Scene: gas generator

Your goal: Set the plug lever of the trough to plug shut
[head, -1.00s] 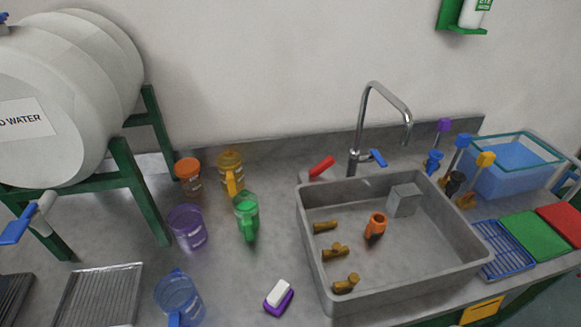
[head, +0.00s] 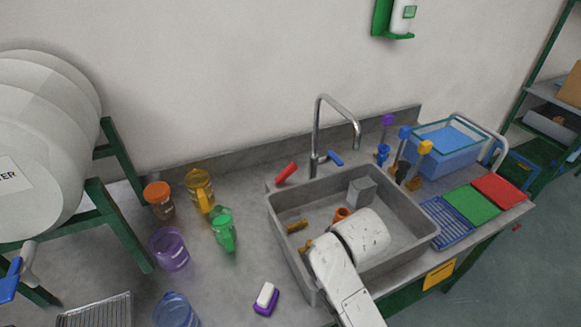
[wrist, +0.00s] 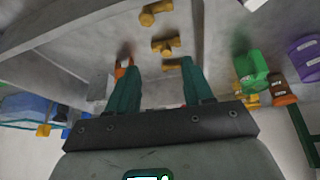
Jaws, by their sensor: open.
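The grey trough (head: 428,238) is sunk in the counter in the head view. A red lever (head: 286,173) stands at its back left rim, tilted up to the right; it looks like the plug lever. A blue lever (head: 335,158) sits beside the tall tap (head: 316,140). My white arm reaches over the trough's front and hides part of its floor; my gripper is hidden there. In the wrist view my gripper (wrist: 158,62) is open, with two green fingers apart and nothing held. I cannot clearly make out the red lever in the wrist view.
In the trough are brass fittings (wrist: 165,45), an orange piece (head: 341,214) and a grey block (head: 362,191). Left of it stand green (head: 223,230), yellow (head: 200,190) and purple (head: 170,250) vessels. Brushes and a blue tub (head: 445,155) stand right. Counter left of the trough is partly clear.

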